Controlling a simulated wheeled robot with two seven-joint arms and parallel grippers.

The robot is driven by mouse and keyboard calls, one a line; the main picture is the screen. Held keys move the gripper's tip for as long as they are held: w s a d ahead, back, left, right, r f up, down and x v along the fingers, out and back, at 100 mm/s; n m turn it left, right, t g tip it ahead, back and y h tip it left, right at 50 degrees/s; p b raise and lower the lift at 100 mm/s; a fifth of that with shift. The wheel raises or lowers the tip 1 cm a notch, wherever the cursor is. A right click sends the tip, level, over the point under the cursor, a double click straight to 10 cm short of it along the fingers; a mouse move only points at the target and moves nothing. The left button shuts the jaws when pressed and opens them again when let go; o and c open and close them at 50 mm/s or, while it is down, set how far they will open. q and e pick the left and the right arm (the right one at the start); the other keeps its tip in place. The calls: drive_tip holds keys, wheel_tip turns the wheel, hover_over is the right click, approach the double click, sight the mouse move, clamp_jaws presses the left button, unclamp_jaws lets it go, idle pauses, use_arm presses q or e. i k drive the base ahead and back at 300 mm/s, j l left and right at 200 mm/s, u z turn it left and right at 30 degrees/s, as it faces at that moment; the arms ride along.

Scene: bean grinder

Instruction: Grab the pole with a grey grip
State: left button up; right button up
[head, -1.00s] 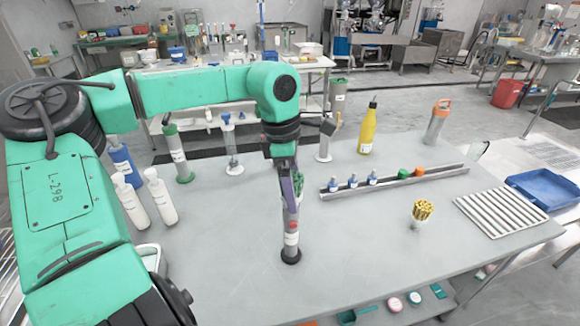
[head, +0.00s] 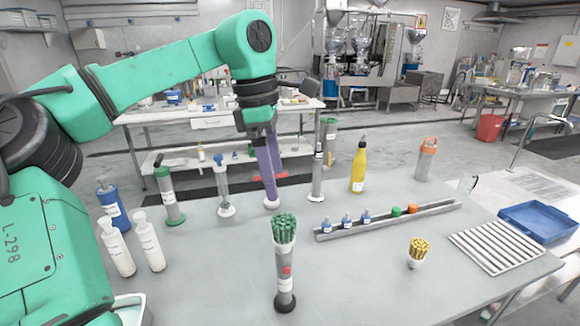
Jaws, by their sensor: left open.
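A slim upright pole with a grey grip (head: 317,180) stands in a round base near the back edge of the table. My left gripper (head: 268,168), with purplish fingers, points down just to its left, apart from it in the picture. The gripper is open, though its fingers overlap and the gap is hard to see. A pale lavender base (head: 272,203) shows below the fingers; what stands on it is mostly hidden. A pole with a blue grip (head: 223,190) and one with a green grip (head: 170,197) stand further left. My right gripper is out of view.
A cylinder of green sticks (head: 285,265) stands at the front. White bottles (head: 118,247) and a blue bottle (head: 113,207) are at left. A yellow bottle (head: 358,170), a metal rail (head: 440,211) and a cup of yellow sticks (head: 418,253) are right. The mid-left tabletop is clear.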

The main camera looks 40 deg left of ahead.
sight(285, 301)
drive_tip(key=k+l, duration=1.15)
drive_tip(key=l, duration=0.25)
